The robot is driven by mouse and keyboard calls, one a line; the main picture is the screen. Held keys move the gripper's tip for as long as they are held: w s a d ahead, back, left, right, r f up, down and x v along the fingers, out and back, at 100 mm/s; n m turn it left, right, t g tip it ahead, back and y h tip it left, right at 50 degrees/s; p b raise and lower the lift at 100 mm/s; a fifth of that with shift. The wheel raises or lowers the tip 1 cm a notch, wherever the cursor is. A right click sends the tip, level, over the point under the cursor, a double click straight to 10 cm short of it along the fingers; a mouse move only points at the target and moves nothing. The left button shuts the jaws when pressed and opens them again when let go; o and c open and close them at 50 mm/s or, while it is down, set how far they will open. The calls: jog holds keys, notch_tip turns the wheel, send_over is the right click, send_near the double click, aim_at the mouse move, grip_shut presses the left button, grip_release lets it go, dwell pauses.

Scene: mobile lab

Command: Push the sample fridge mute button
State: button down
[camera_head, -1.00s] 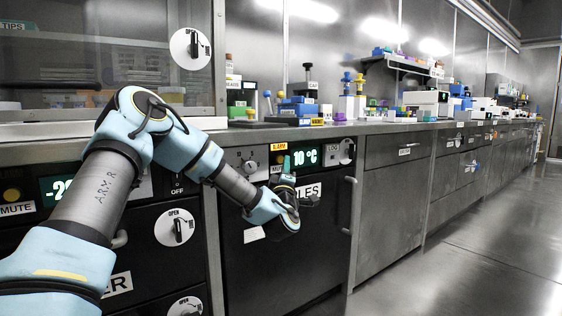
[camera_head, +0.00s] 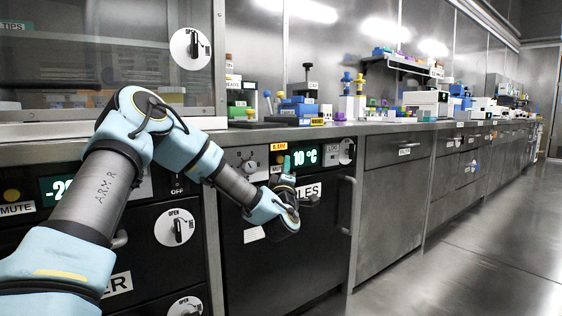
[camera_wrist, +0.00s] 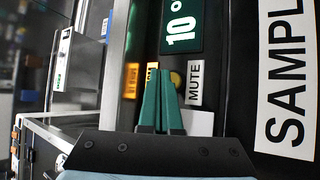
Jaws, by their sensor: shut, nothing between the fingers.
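The sample fridge (camera_head: 325,230) is a dark front under the counter, with a green "10 °C" display (camera_head: 305,156) that also shows in the wrist view (camera_wrist: 181,25). In the wrist view, its round yellowish mute button (camera_wrist: 177,78) sits beside the white "MUTE" label (camera_wrist: 195,82). My gripper (camera_wrist: 161,74) is shut and empty, its two teal fingers together and tips overlapping the button's near edge. I cannot tell whether they touch it. In the head view, my gripper (camera_head: 286,160) is in front of the panel left of the display and hides the button.
A "SAMPLES" label (camera_wrist: 285,85) is on the fridge door. A dial (camera_head: 247,162) is left of my gripper and a vertical door handle (camera_head: 350,205) right of it. Another unit at left has its own mute button (camera_head: 12,195). Floor at right is clear.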

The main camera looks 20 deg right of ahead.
jog(key=shift+w, duration=0.1)
jog(key=shift+w+a, duration=0.1)
jog(key=shift+w, duration=0.2)
jog(key=shift+w+a, duration=0.1)
jog(key=shift+w, duration=0.45)
dwell(0.9)
dwell(0.3)
jog(key=shift+s+d, duration=0.2)
jog(key=shift+s, duration=0.75)
jog(key=s, duration=0.3)
jog(key=s+d+b, duration=0.1)
jog(key=s, duration=0.1)
dwell(0.7)
